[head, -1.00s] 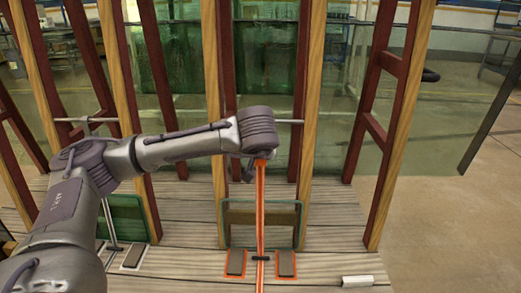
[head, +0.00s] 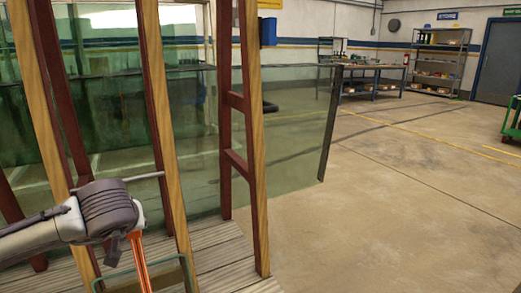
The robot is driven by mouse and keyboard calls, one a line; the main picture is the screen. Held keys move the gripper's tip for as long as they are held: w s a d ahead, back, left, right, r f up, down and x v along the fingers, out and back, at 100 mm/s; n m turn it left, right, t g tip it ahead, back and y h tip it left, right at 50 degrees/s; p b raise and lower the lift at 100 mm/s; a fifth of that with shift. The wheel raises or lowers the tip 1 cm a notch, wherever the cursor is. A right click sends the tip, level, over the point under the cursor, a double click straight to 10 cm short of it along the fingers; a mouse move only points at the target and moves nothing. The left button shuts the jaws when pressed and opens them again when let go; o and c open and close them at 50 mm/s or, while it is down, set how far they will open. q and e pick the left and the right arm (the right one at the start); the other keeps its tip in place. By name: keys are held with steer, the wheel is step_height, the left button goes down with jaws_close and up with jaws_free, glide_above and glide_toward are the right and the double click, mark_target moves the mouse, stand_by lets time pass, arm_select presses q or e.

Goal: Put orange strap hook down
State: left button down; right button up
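My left arm comes in from the left, and its wrist end with the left gripper (head: 116,243) is at the lower left of the head view. The orange strap (head: 139,262) runs down from just beside and below that wrist and leaves the bottom of the picture. Its hook is not in view. The wrist hides the fingers, so I cannot tell whether they are open or shut, or whether they hold the strap. My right gripper is not in view.
A wooden rack with red-brown and light posts (head: 258,150) stands at the left, with green glass sheets (head: 290,130) in it. A slatted wooden platform (head: 222,255) lies under it. The concrete floor (head: 400,210) to the right is open. Shelves (head: 437,62) stand at the back.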

arm_select(q)
steer(key=s+d+r+m+t+h, duration=0.1)
steer(key=s+d+m+h, duration=0.35)
steer(key=d, duration=0.85)
arm_select(e)
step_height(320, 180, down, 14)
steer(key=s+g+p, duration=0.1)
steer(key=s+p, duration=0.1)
steer(key=p, duration=1)
arm_select(q)
step_height(320, 180, up, 22)
steer(key=p, duration=1)
steer(key=shift+m, duration=0.35)
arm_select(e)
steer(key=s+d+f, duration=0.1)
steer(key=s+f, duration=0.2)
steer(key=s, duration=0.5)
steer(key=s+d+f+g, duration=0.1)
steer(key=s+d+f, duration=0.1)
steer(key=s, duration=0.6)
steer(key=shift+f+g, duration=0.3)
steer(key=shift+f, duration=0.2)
